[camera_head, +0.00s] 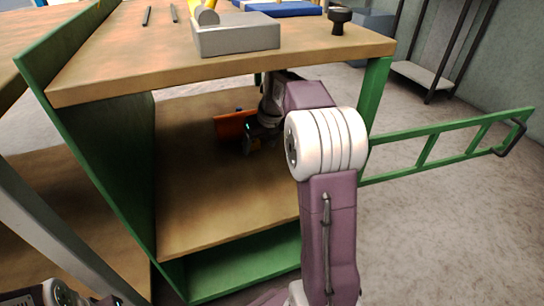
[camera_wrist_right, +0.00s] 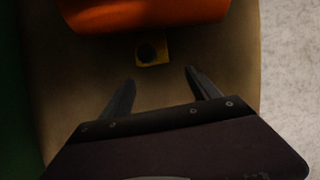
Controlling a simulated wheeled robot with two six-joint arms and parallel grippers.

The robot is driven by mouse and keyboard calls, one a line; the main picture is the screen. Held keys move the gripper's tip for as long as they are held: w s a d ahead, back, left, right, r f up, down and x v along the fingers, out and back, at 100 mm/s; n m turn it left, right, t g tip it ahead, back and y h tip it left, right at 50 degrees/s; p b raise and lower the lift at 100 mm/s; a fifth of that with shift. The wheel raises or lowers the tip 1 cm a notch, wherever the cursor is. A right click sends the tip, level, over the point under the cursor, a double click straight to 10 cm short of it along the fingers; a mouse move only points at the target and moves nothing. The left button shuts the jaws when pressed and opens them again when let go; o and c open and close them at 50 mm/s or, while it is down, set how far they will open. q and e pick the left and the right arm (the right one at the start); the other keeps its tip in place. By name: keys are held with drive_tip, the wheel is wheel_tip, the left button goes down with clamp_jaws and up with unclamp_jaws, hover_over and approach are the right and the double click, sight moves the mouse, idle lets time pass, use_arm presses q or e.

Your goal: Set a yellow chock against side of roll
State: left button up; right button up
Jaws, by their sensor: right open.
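An orange roll (camera_head: 230,128) lies on the lower shelf (camera_head: 215,205) of the bench. It fills the top of the right wrist view (camera_wrist_right: 145,12). A small yellow chock (camera_wrist_right: 152,50) with a dark round spot sits on the shelf close beside the roll; I cannot tell whether they touch. My right gripper (camera_wrist_right: 160,76) is open and empty, its fingertips just short of the chock and pointing toward it and the roll. In the head view my right gripper (camera_head: 250,142) is low at the roll's right end, partly dark, and the chock is not discernible there. My left gripper is not visible.
The bench top (camera_head: 120,75) lies above the shelf, with a green side panel (camera_head: 95,150) at left. On top are a grey block (camera_head: 236,36), a yellow-and-white part (camera_head: 205,15) and a black knob (camera_head: 339,20). A green frame (camera_head: 440,147) extends right. The front shelf is bare.

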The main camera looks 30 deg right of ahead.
drive_tip(key=s, duration=0.7)
drive_tip(key=shift+s+b, duration=0.4)
drive_tip(key=shift+s, duration=0.1)
